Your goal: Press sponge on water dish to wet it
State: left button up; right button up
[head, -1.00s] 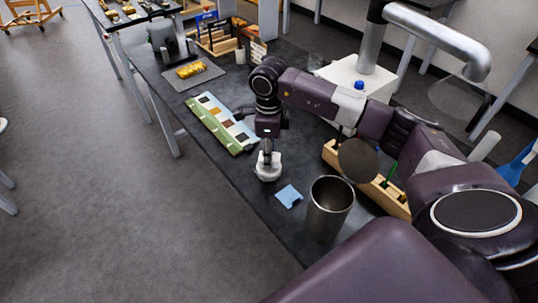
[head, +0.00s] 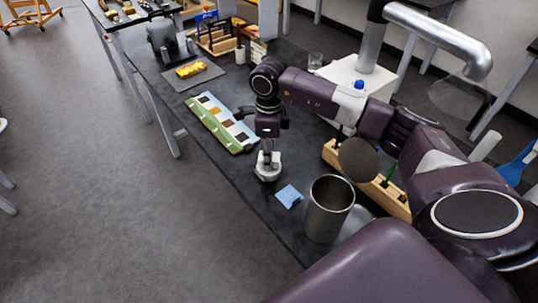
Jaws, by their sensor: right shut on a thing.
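A small white dish (head: 268,173) stands on the dark bench near its front edge. My right gripper (head: 268,152) points straight down over the dish, with its fingertips at or just inside the rim. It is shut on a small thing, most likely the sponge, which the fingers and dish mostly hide. I cannot tell whether it touches the water. My left gripper is not in view.
A light blue cloth (head: 289,196) and a metal cup (head: 329,208) are right of the dish. A green-edged board with colour patches (head: 221,122) lies to the left. A wooden rack (head: 375,184) stands behind the cup. The bench edge is close in front.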

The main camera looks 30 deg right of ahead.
dwell(0.4)
jog(key=shift+r+p, duration=2.05)
jog(key=shift+r, duration=1.4)
